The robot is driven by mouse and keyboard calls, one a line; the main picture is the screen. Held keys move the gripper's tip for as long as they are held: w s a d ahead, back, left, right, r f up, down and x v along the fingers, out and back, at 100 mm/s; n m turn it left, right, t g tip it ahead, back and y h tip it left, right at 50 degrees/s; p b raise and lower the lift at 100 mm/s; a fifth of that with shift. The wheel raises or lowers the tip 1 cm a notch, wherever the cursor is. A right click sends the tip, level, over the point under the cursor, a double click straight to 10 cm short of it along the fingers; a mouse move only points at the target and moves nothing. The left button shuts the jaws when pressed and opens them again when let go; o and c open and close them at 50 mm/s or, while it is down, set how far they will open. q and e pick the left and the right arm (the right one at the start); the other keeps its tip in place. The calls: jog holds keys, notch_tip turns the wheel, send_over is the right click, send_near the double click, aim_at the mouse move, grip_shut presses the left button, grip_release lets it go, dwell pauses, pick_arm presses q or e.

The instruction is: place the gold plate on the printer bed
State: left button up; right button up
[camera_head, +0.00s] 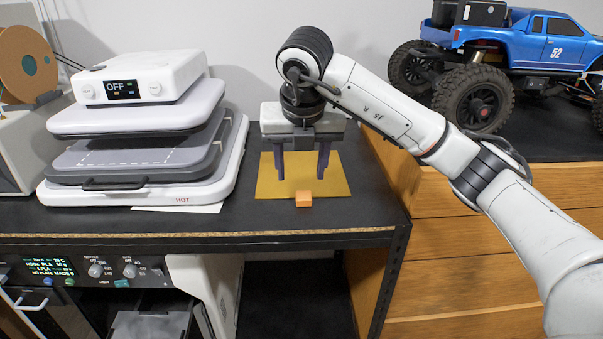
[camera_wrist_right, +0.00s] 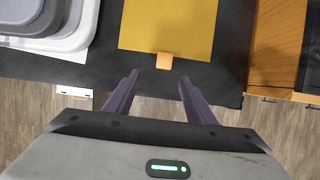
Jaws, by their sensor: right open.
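The gold plate (camera_head: 335,183) lies flat on the dark tabletop, with an orange tab (camera_head: 303,199) at its front edge. It also shows in the right wrist view (camera_wrist_right: 166,25), with the tab at its near edge. My right gripper (camera_head: 301,177) points down over the plate, fingers apart and empty. In the wrist view the open fingertips (camera_wrist_right: 159,78) lie either side of the tab's line, apart from it. Below the table is a machine with a lit panel (camera_head: 45,268); a grey flat surface (camera_head: 150,325) inside may be the printer bed. My left gripper is not in view.
A white heat press (camera_head: 140,125) marked OFF and HOT stands left of the plate. A blue toy truck (camera_head: 540,45) sits on a wooden drawer cabinet (camera_head: 490,235) at the right. A spool (camera_head: 28,62) is at the far left. The table's front edge (camera_head: 290,238) overhangs the machine.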

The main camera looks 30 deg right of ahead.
send_over(304, 198)
jog(key=s+a, duration=0.2)
notch_tip(304, 198, down, 4)
jog(key=shift+w+d+f, duration=0.1)
jog(key=shift+d+p+x, duration=0.15)
jog(key=shift+p+x, duration=0.25)
jog(key=shift+x, duration=0.9)
jog(key=shift+d+p+x, duration=0.1)
jog(key=shift+p+x, duration=0.25)
jog(key=shift+x, duration=0.95)
grip_shut()
